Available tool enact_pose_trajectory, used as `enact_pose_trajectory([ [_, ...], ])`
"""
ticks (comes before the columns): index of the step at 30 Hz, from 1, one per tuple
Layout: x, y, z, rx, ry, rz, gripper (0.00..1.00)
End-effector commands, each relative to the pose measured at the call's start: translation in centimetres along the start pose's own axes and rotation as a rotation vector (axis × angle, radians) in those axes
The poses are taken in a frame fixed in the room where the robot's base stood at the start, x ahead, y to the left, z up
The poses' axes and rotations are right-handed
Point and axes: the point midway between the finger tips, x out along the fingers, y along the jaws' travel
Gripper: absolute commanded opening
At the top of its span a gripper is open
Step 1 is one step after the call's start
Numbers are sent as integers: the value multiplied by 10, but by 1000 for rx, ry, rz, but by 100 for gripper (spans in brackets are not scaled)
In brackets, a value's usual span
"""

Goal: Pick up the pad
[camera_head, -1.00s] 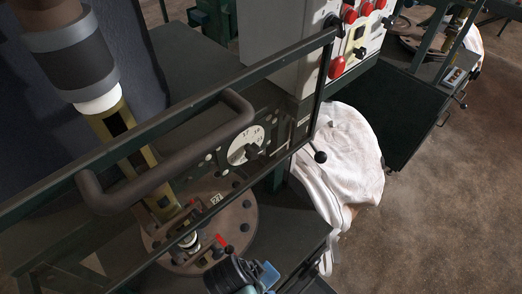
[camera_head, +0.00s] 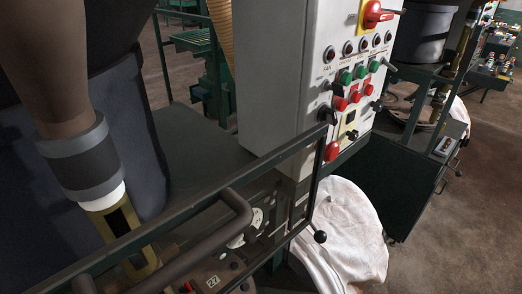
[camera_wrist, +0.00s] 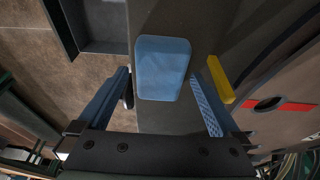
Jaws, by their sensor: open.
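A blue pad (camera_wrist: 162,68), a rounded rectangle, lies on a dark grey surface (camera_wrist: 160,120) in the wrist view. My gripper (camera_wrist: 163,88) is open, with one blue-lined finger to the left of the pad and one to the right. The pad shows between and beyond the fingers, with a gap on each side, and they do not grip it. Neither the pad nor my gripper shows in the head view.
In the wrist view, a yellow bar (camera_wrist: 220,80) lies right of the right finger, near a red strip (camera_wrist: 288,106). The head view shows a control box (camera_head: 285,75), a dark rail (camera_head: 205,205), a curved handle (camera_head: 205,245) and a white bag (camera_head: 345,235).

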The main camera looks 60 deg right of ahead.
Motion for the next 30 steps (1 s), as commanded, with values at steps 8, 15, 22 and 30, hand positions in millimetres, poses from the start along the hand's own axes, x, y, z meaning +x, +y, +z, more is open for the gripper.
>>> enact_pose_trajectory([
  [8,4,0,1,-1,0,1,100],
  [15,4,0,2,0,0,1,100],
  [22,4,0,1,0,0,0,77],
  [30,4,0,1,0,0,1,28],
])
